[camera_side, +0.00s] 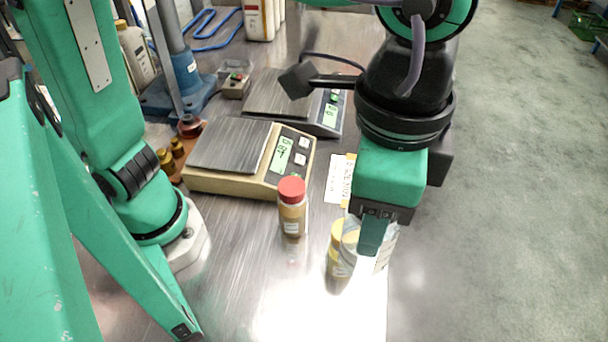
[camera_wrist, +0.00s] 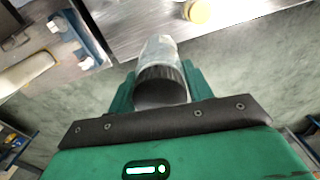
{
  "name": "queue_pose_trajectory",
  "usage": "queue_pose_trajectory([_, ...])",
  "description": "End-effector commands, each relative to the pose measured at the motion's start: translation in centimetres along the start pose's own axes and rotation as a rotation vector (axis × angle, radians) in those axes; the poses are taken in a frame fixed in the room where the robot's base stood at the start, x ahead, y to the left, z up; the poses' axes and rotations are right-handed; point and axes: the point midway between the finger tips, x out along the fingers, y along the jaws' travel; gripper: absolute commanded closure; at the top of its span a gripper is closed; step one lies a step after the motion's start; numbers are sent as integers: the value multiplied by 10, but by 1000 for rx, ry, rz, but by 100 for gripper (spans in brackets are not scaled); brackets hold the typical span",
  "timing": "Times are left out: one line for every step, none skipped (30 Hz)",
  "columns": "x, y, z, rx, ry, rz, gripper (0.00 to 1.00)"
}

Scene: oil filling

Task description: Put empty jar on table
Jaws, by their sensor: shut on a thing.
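My gripper (camera_side: 372,240) is at the right edge of the metal table in the side view, pointing down. It is shut on a clear, whitish jar (camera_side: 386,246), which one finger partly covers. In the wrist view the jar (camera_wrist: 160,52) sits between the green fingers of my gripper (camera_wrist: 160,82), its dark round end towards the camera. There the jar overlaps the table edge and the floor. I cannot tell whether it touches the table (camera_side: 235,265).
A yellow-lidded jar (camera_side: 338,232) stands just left of the held jar; its lid (camera_wrist: 196,11) shows in the wrist view. A red-capped bottle (camera_side: 291,208) stands farther left. A beige scale (camera_side: 230,149) and a dark scale (camera_side: 285,100) are behind. The front table area is clear.

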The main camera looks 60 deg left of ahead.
Motion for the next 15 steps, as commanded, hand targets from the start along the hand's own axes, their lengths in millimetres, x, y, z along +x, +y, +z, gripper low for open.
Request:
queue_pose_trajectory([7, 0, 1, -1, -3, 0, 71])
queue_pose_trajectory([10, 0, 1, -1, -2, 0, 71])
queue_pose_trajectory([17, 0, 1, -1, -3, 0, 71])
queue_pose_trajectory([22, 0, 1, -1, -4, -1, 71])
queue_pose_trajectory([27, 0, 1, -1, -3, 0, 71])
queue_pose_trajectory([34, -1, 1, -1, -3, 0, 71])
queue_pose_trajectory([39, -1, 1, -1, -2, 0, 71])
queue_pose_trajectory([46, -1, 1, -1, -4, -1, 71])
queue_pose_trajectory([56, -1, 1, -1, -5, -1, 71])
queue_pose_trajectory([63, -1, 1, -1, -5, -1, 71])
queue_pose_trajectory([70, -1, 1, -2, -5, -1, 71])
queue_pose_trajectory([82, -1, 1, -2, -6, -1, 71])
queue_pose_trajectory([89, -1, 2, -2, -6, -1, 71])
queue_pose_trajectory([96, -1, 2, -2, -5, -1, 71])
queue_pose_trajectory([106, -1, 1, -2, -5, -1, 71])
